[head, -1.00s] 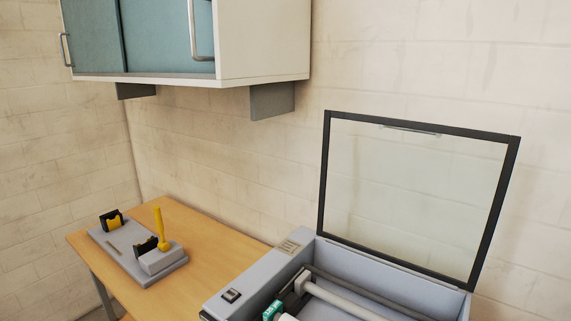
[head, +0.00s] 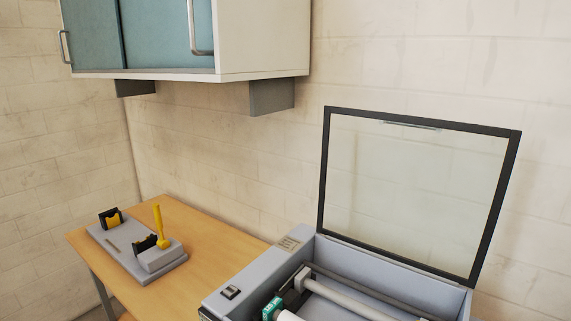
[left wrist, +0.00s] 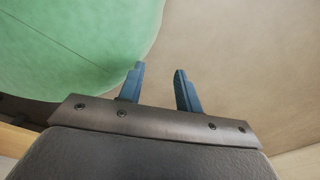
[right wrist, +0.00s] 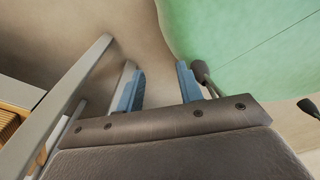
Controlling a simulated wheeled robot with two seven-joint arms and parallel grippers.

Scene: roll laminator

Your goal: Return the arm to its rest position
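My left gripper (left wrist: 158,88) shows in the left wrist view with its two blue fingers apart and nothing between them. My right gripper (right wrist: 160,90) shows in the right wrist view, also with its blue fingers apart and nothing between them. Neither gripper nor arm is in the head view. The roll laminator (head: 232,292) stands at the lower right of the head view. Its dark-framed clear lid (head: 415,195) stands raised, and rollers (head: 340,299) show inside. The laminator's front is cut off by the picture edge.
A wooden table (head: 205,235) holds a grey fixture (head: 120,248) with a yellow-handled tool (head: 160,228). A wall cabinet (head: 265,40) hangs above. In the right wrist view, a pale bar (right wrist: 75,85) runs left of the fingers. A green surface shows in both wrist views.

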